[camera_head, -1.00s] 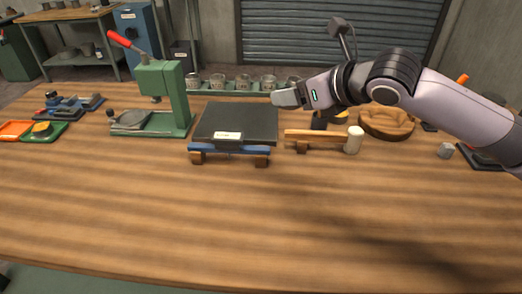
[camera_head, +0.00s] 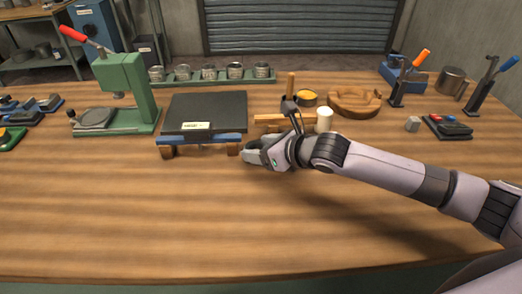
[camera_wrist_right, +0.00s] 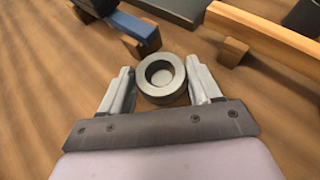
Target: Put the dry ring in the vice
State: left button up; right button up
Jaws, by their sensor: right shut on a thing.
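My right gripper (camera_head: 248,155) is low over the bench, in front of the right foot of the black plate's stand. In the right wrist view, the gripper (camera_wrist_right: 160,82) is shut on a grey metal ring (camera_wrist_right: 163,98), one finger on each side. The ring's round hole faces the camera. The ring cannot be made out in the head view. A low blue-and-grey device (camera_head: 45,103) at the far left looks like a vice, but it is small and cut off, so I cannot be sure. My left gripper is not in view.
A black labelled plate (camera_head: 205,108) on a blue-fronted stand is just behind the gripper. A green lever press (camera_head: 135,85) stands left. A wooden dish (camera_head: 355,101) and lever clamps are at the right. The bench front is clear.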

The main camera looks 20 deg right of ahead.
jog(key=shift+f, duration=0.35)
jog(key=o, duration=1.3)
jog(key=shift+f, duration=0.2)
